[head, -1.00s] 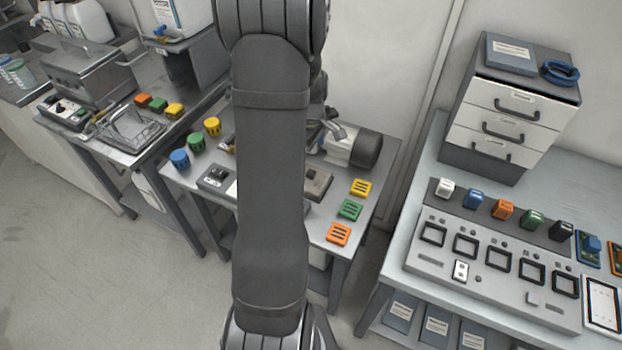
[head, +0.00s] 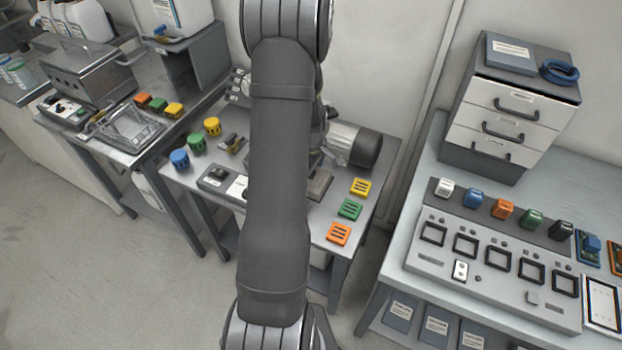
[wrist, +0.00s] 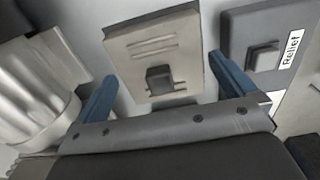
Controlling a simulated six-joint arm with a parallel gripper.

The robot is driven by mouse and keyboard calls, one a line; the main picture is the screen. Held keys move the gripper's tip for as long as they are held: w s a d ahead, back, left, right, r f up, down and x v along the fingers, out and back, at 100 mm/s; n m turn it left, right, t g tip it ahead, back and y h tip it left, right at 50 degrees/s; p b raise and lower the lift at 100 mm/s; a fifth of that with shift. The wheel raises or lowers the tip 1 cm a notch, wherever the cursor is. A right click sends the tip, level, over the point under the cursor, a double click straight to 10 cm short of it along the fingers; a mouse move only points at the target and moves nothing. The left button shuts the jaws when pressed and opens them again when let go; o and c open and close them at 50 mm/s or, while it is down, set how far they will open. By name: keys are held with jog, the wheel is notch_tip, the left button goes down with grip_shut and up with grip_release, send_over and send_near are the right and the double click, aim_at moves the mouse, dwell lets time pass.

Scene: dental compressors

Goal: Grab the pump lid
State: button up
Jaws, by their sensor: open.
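The pump lid (wrist: 152,45) is a flat beige-grey plate with raised ribs and a small dark block knob (wrist: 160,80). In the wrist view it lies ahead of my gripper (wrist: 162,68). My gripper is open, its two blue fingers spread to the left and right of the lid's near part, with nothing held. I cannot tell how high the fingers are above it. In the head view the lid (head: 319,184) shows partly beside my arm on the middle table, and my gripper is hidden behind my arm.
A grey box labelled "Relief" (wrist: 238,30) is close on the right. Yellow (head: 360,187), green (head: 349,209) and orange (head: 338,233) blocks line the table's right side.

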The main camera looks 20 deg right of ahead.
jog(key=c, duration=0.9)
jog(key=shift+r, duration=0.1)
